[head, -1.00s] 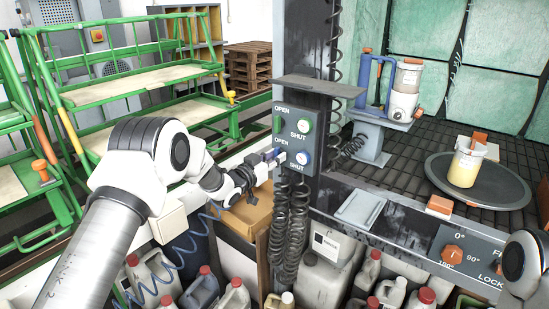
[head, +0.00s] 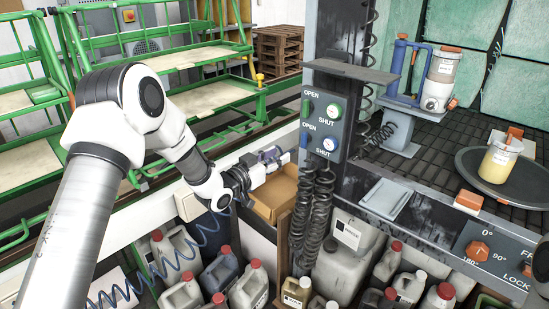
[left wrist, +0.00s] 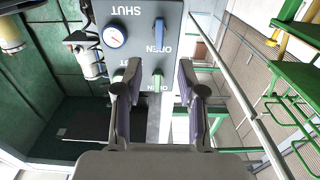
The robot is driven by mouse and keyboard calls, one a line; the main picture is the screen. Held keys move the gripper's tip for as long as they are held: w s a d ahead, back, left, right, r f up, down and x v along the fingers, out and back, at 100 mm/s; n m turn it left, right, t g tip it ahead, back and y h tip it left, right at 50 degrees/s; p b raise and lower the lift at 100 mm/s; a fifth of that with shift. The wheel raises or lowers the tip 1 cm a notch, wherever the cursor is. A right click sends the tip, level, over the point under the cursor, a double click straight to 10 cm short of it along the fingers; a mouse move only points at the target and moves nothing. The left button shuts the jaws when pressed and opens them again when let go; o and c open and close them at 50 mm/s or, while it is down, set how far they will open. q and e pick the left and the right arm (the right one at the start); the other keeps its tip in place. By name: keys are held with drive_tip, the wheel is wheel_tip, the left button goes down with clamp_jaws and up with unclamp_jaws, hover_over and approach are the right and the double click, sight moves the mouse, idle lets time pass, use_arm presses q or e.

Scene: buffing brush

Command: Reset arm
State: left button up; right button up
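My left gripper (head: 272,165) is to the left of and below the grey control panel (head: 325,122), apart from it. In the left wrist view its two fingers (left wrist: 158,80) stand apart, with nothing visible held between them. The panel also shows upside down in that view (left wrist: 195,12). My right gripper is out of view.
An open cardboard box (head: 274,194) lies just below my left gripper. Coiled black hoses (head: 318,215) hang under the panel. A grey shelf (head: 358,70) juts out above it. Green railed platforms (head: 215,100) stand behind. Several capped canisters (head: 220,270) stand below.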

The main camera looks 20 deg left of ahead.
use_arm(q)
drive_tip(key=shift+s+a, duration=0.1)
drive_tip(key=shift+s, duration=0.25)
drive_tip(key=s+d+f+n+g+y+p, duration=0.1)
drive_tip(key=s+d+f+g, duration=0.15)
drive_tip(key=s+f, duration=0.5)
drive_tip(key=s+d+f+g, duration=0.1)
drive_tip(key=s+f+g, duration=0.25)
drive_tip(key=f, duration=0.65)
drive_tip(key=s+d+f+n+g+y+p, duration=0.1)
drive_tip(key=s+d+f+g, duration=0.1)
drive_tip(key=s+f, duration=0.55)
drive_tip(key=s+a+f+n+g+y, duration=0.1)
drive_tip(key=s+f+g, duration=0.1)
drive_tip(key=s, duration=0.6)
drive_tip(key=s+a+f+g+y, duration=0.1)
drive_tip(key=s+f+g, duration=0.2)
drive_tip(key=s, duration=0.6)
drive_tip(key=s+a+f+n+g+y, duration=0.1)
drive_tip(key=s+g, duration=0.3)
drive_tip(key=s, duration=0.5)
drive_tip(key=shift+s+f+n+y, duration=0.15)
drive_tip(key=shift+f+n+y, duration=0.15)
drive_tip(key=shift+f+y, duration=0.4)
drive_tip(key=shift+f, duration=0.1)
